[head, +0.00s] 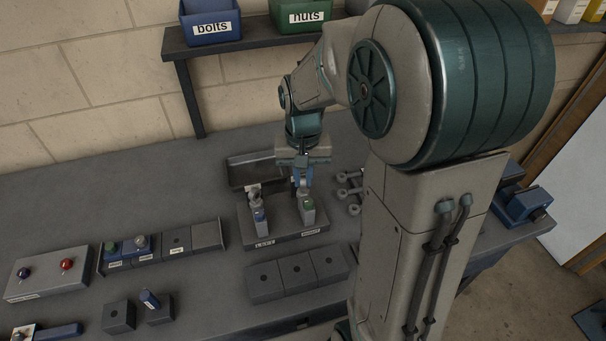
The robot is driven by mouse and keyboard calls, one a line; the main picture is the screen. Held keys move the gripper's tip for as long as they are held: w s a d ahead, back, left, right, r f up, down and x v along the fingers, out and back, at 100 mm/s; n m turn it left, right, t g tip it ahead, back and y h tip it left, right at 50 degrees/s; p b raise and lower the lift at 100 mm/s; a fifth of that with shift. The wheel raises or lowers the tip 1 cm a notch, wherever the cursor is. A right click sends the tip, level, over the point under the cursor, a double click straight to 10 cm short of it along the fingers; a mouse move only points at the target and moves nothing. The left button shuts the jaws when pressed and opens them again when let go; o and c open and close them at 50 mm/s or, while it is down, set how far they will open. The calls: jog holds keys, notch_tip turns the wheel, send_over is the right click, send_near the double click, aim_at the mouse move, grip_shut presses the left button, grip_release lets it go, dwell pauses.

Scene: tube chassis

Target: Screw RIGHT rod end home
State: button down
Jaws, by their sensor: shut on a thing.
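A dark fixture block (283,236) with two labels on its front edge stands on the bench; the left label reads LEFT. On its left side a grey rod end stands over a blue-marked part (259,215). On its right side the right rod end (304,189) stands over a green-marked part (308,204). My gripper (302,180) points down over the right side and is shut on the right rod end. The fingers partly hide its top, and the thread is too small to make out.
A dark open tray (242,172) lies behind the fixture. Several loose rod ends (350,194) lie to its right, near my arm. Dark blocks with holes (297,275) stand in front. A box with red and dark knobs (48,274) is at far left. Bins stand on the shelf behind.

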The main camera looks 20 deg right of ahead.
dwell(0.3)
jog(key=m, duration=0.5)
jog(key=shift+f, duration=0.1)
jog(key=shift+m, duration=0.3)
jog(key=shift+m, duration=0.5)
jog(key=m, duration=0.3)
jog(key=shift+m+p, duration=0.4)
jog(key=shift+m, duration=1.2)
jog(key=shift+f+m+p, duration=0.1)
jog(key=shift+m+p, duration=0.35)
jog(key=shift+m, duration=0.95)
